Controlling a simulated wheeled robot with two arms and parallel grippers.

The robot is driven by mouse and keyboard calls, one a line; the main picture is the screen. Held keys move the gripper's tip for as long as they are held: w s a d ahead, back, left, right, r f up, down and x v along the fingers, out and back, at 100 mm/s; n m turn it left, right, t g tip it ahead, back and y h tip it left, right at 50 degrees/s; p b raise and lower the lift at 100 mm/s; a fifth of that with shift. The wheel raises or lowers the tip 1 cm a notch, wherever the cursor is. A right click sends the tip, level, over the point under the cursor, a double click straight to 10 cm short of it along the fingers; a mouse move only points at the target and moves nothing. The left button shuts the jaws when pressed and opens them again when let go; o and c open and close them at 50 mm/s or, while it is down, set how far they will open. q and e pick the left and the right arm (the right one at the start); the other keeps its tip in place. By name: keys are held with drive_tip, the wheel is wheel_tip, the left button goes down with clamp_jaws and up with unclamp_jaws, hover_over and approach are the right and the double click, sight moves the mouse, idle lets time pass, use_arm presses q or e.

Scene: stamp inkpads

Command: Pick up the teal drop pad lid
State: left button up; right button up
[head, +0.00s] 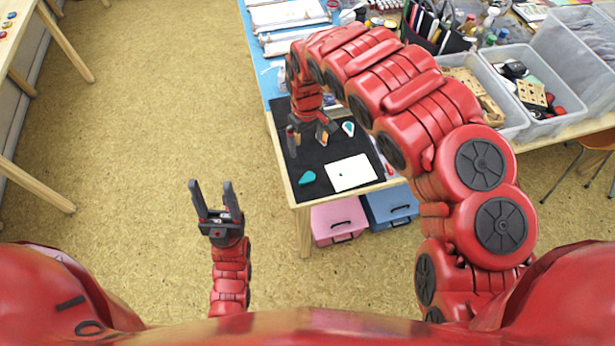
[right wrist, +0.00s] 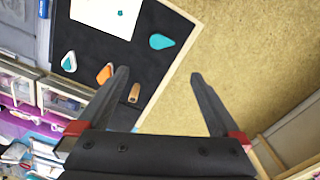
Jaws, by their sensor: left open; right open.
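A plain teal drop-shaped piece (head: 307,177), which looks like the teal lid, lies flat near the front left corner of the black mat (head: 325,182). It also shows in the right wrist view (right wrist: 162,41), ahead of the fingertips and roughly between their lines. A second drop, teal with a white rim (head: 348,128), lies farther back and looks like a pad (right wrist: 69,61). My right gripper (head: 309,136) is open and empty above the mat, behind the plain teal piece; its fingers show in the right wrist view (right wrist: 159,74). My left gripper (head: 211,185) is open and empty over the floor.
A white sheet (head: 351,173) with a small teal mark lies right of the teal piece. An orange drop pad (right wrist: 105,73) and a small wooden cylinder (right wrist: 134,93) lie near my right fingers. Grey bins (head: 525,80) stand at the right.

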wheel_tip(320, 180, down, 3)
drive_tip(key=b, duration=0.2)
drive_tip(key=p, duration=0.3)
hover_over(306, 177)
drive_tip(key=f, duration=0.8)
drive_tip(key=shift+w, duration=0.2)
drive_tip(key=shift+w+f, duration=0.1)
drive_tip(key=shift+f, duration=0.5)
drive_tip(key=shift+f+p, duration=0.3)
drive_tip(key=shift+p, duration=0.2)
drive_tip(key=shift+s+f+p, duration=0.15)
drive_tip(key=shift+s+f, duration=0.05)
drive_tip(key=shift+f, duration=0.4)
drive_tip(key=shift+s+f+p, duration=0.15)
drive_tip(key=shift+f, duration=0.4)
wheel_tip(306, 177, down, 2)
drive_tip(key=shift+b, duration=0.8)
drive_tip(key=shift+f, duration=0.1)
